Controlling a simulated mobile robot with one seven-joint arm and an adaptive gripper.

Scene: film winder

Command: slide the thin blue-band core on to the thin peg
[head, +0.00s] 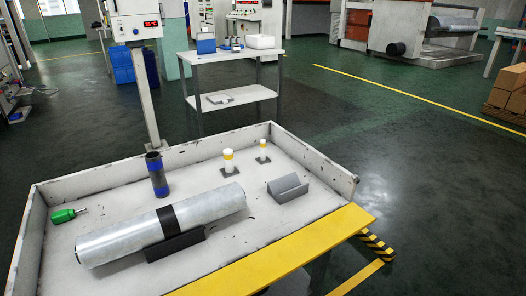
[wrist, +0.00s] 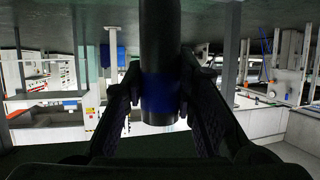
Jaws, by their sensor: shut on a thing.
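My gripper (wrist: 159,98) shows in the wrist view only, shut on a dark core with a blue band (wrist: 160,88). The core stands upright in the picture between the two fingers, and its upper part runs out of the frame. My gripper and this core are not visible in the head view. There, two white pegs with yellow bands stand on dark square bases in the tray. The thin peg (head: 263,150) is the right, smaller one; the thicker peg (head: 228,161) is to its left. Both look bare.
The white-walled tray (head: 95,180) also holds another dark core with blue bands (head: 157,176), upright, a large silver roll (head: 120,242) on a dark cradle, a grey V-shaped block (head: 288,189) and a green-handled tool (head: 64,215). A yellow ledge (head: 275,262) lines the front.

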